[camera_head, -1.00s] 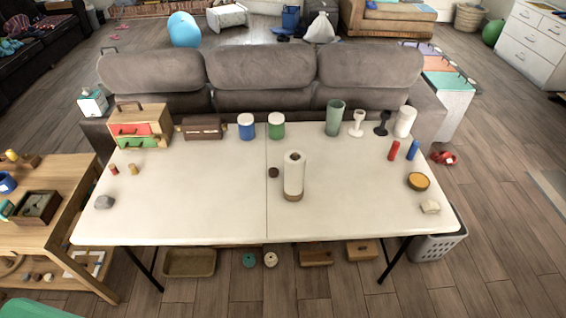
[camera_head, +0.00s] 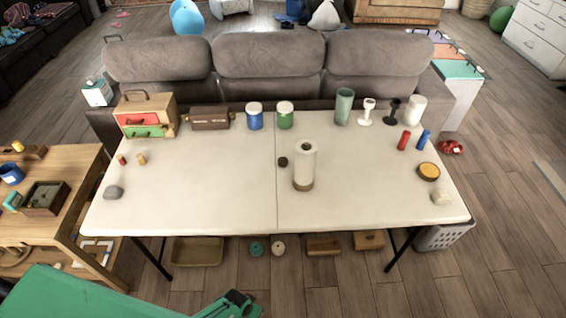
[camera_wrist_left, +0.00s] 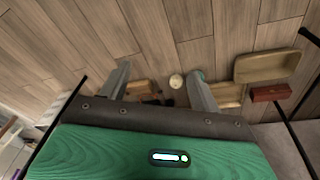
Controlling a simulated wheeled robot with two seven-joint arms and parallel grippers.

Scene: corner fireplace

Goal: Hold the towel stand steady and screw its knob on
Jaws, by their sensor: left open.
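The towel stand stands upright on the white table, right of its middle seam. It has a white roll (camera_head: 305,160) on a round wooden base (camera_head: 303,184); the roll's top shows a dark centre. A small dark brown round piece (camera_head: 283,162), which looks like the knob, lies on the table just left of the roll. My left gripper shows in the left wrist view (camera_wrist_left: 160,79), open, with nothing between its fingers. It points at the floor, well away from the stand. My green left arm enters the head view at the bottom left. My right gripper is not in view.
The table (camera_head: 200,195) has clear room at its front and middle. Canisters, cups and a small drawer chest (camera_head: 146,115) line its back edge. A grey stone (camera_head: 113,192) lies at the left. A tray (camera_wrist_left: 268,66) and rolls lie on the floor.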

